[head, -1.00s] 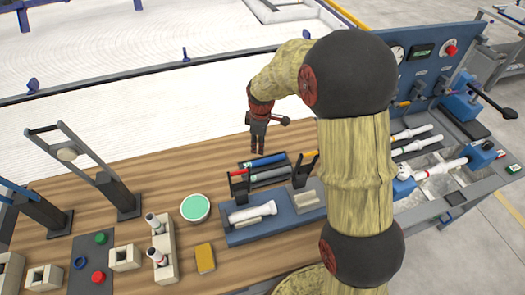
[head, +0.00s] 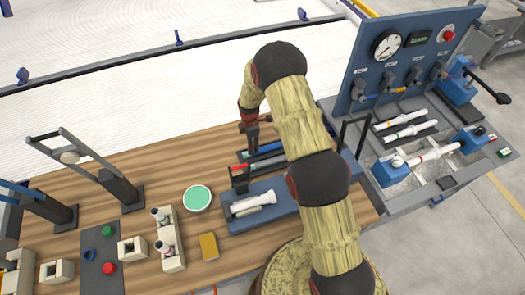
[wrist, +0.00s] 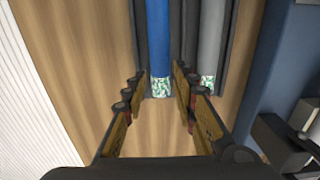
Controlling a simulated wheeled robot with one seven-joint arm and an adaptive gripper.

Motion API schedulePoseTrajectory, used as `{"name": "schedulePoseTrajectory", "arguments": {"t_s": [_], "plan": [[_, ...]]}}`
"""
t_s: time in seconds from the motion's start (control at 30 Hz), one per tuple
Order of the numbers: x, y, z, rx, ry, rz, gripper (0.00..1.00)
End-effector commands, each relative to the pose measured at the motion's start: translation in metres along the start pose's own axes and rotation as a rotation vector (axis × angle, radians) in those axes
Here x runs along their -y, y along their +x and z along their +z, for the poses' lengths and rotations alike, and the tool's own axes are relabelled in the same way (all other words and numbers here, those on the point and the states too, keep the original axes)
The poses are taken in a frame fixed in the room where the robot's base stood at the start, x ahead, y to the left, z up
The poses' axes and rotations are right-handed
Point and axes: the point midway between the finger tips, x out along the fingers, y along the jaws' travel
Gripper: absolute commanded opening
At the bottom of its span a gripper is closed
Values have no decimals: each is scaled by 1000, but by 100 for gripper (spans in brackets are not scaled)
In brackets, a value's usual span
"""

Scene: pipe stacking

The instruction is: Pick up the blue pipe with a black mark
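The blue pipe (wrist: 158,38) lies in a dark rack (wrist: 137,20). Its near end has a white and green speckled band; I see no black mark on the part in view. In the head view the blue pipe (head: 268,148) is partly hidden by my arm. My gripper (wrist: 160,78) is open and empty, its two fingers on either side of the pipe's speckled end. I cannot tell how far above the pipe the fingers are. A grey pipe (wrist: 210,40) with a similar speckled end lies parallel, just right of the blue one.
A blue-grey stand (head: 235,222) holding white pipes is close in front of the rack. A green-topped round container (head: 197,198) and a yellow block (head: 208,246) stand to the left. A blue gauge panel (head: 412,58) rises at the right. Bare wood lies left of the rack.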

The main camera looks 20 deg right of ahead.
Motion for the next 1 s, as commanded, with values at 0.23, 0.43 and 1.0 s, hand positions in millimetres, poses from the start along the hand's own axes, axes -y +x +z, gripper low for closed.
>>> {"name": "schedulePoseTrajectory", "arguments": {"t_s": [0.23,0.43,1.0], "plan": [[1,35,2,0,1,-2,28],[0,47,2,0,1,2,28],[0,46,2,0,1,1,4]]}}
